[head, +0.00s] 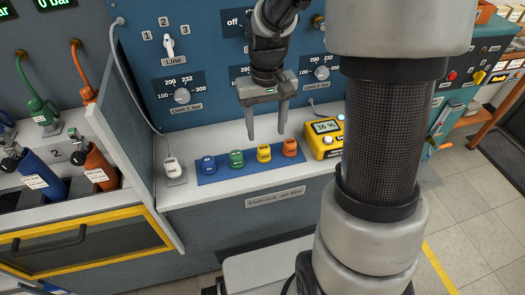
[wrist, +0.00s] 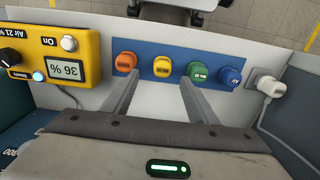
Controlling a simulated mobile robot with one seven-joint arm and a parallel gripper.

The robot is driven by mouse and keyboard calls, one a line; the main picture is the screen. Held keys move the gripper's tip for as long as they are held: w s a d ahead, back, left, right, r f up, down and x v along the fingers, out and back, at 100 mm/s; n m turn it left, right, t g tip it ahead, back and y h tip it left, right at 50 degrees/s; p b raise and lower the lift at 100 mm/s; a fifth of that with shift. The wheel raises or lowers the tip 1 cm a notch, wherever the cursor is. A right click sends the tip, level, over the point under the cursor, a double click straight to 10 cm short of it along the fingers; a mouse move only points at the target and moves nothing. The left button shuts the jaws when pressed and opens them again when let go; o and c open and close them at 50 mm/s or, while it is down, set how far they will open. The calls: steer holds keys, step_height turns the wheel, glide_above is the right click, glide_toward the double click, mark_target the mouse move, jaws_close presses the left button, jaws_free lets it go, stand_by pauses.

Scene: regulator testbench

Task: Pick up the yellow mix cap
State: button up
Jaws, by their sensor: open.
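The yellow mix cap (head: 264,153) stands on a blue mat (head: 223,170) on the white bench ledge, between a green cap (head: 236,158) and an orange cap (head: 290,147). It also shows in the wrist view (wrist: 162,66). My gripper (head: 267,137) is open and empty, fingers pointing down, above and behind the cap row. In the wrist view the yellow cap lies between the lines of the two fingers (wrist: 158,82), just beyond their tips. The orange and green caps lie close to the outer sides of the fingertips.
A blue cap (head: 208,164) stands at the mat's left end. A white corded connector (head: 173,168) is left of the mat. A yellow meter (head: 324,138) reading 36 % stands to the right. The blue panel (head: 205,60) with knobs rises behind. The ledge's front strip is clear.

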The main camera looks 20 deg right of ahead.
mark_target(263, 147)
steer(key=f, duration=0.2)
steer(key=f+b, duration=0.1)
steer(key=f, duration=0.2)
steer(key=f+b, duration=0.1)
steer(key=f, duration=0.2)
steer(key=shift+w+a, duration=0.25)
steer(key=shift+a, duration=0.05)
steer(key=c, duration=1.1)
step_height(263, 147, up, 10)
steer(key=p, duration=0.2)
steer(key=shift+p, duration=0.3)
steer(key=shift+w+a+r, duration=0.35)
steer(key=shift+w, duration=0.25)
steer(key=shift+w+a+r, duration=0.3)
steer(key=shift+w, duration=0.25)
